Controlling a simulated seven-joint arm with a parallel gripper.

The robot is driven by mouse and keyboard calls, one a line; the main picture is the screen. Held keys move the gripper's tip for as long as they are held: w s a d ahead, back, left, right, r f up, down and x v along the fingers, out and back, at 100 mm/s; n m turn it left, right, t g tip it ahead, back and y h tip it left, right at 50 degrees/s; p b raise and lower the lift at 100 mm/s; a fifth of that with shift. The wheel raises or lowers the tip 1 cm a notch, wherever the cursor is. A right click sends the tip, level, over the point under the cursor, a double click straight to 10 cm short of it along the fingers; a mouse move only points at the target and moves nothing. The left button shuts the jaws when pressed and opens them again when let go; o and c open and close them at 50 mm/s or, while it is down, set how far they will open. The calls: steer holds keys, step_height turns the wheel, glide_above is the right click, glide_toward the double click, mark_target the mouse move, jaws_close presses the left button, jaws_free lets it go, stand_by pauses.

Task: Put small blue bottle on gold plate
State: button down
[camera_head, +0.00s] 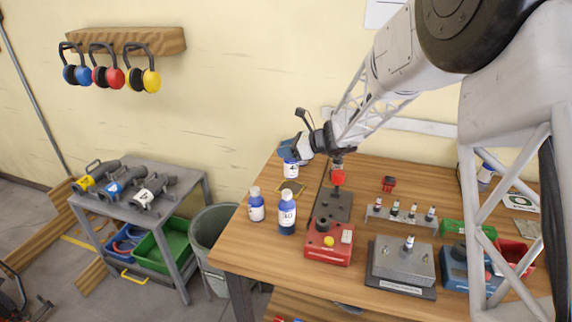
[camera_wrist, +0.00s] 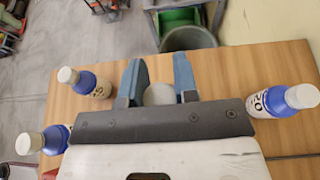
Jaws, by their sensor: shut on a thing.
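My gripper (camera_head: 290,152) is shut on a small white bottle with blue on it and a dark label (camera_head: 291,170). In the wrist view its pale round cap (camera_wrist: 158,95) shows between the two blue fingers of my gripper (camera_wrist: 160,85); the rest of it is hidden. The bottle looks upright. The gold plate (camera_head: 290,188), a small dark square with a gold border, lies on the table just below and in front of it in the head view. I cannot tell whether the bottle touches it. The plate is hidden in the wrist view.
Two more blue-and-white bottles (camera_head: 256,206) (camera_head: 287,213) stand near the plate. The wrist view also shows a bottle on the right (camera_wrist: 282,100). A red box (camera_head: 328,243) and a dark stand (camera_head: 334,206) are to the right. A grey bin (camera_head: 213,235) stands beyond the table's left edge.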

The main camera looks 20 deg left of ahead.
mark_target(286, 161)
steer(key=shift+f, duration=0.6)
steer(key=shift+f, duration=1.85)
steer(key=shift+f, duration=0.1)
steer(key=c, duration=0.9)
jaws_free()
steer(key=v, duration=1.2)
